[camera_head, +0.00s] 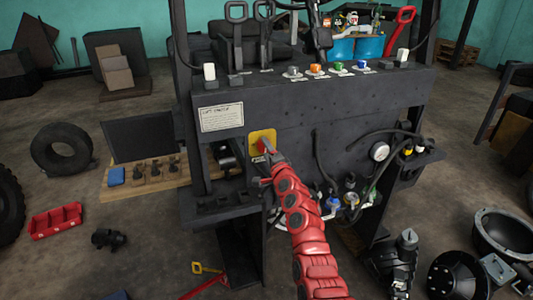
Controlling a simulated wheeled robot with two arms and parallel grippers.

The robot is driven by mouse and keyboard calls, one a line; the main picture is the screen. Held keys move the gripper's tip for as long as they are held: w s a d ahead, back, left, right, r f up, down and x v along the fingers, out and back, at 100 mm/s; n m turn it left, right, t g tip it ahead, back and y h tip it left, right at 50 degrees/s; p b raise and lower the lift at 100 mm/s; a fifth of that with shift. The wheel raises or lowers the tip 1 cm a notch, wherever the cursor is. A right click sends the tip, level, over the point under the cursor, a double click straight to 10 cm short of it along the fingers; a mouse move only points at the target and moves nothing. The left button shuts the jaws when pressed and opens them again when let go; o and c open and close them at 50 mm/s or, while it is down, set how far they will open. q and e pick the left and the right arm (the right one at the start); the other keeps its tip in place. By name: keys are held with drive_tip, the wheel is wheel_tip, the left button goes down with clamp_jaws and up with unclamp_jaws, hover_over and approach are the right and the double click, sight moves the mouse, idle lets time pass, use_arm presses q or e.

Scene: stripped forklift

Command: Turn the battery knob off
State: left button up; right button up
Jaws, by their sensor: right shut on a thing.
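The battery knob (264,145) is a small red knob on a yellow plate (256,136) at the middle of the dark forklift panel (330,110). My right gripper (266,153), at the end of the red arm, reaches up from below to the plate. It is shut on the knob, and its tip covers most of it, so the knob's exact turn angle cannot be told. My left gripper is not in view.
A row of coloured switches (315,70) tops the panel, with levers behind. Hoses and a round gauge (379,151) are to the right of my arm. A wooden board (150,180) is at left. A tyre (62,150) and a red tray (56,220) are on the floor.

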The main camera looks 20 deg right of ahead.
drive_tip(key=shift+f+n, duration=0.1)
drive_tip(key=shift+n, duration=0.4)
drive_tip(key=o, duration=1.4)
drive_tip(key=shift+c, duration=0.2)
drive_tip(key=shift+s, duration=0.1)
drive_tip(key=shift+s, duration=0.55)
drive_tip(key=s+b, duration=0.2)
drive_tip(key=s, duration=1.4)
drive_tip(key=shift+d+b, duration=0.3)
drive_tip(key=shift+b, duration=0.1)
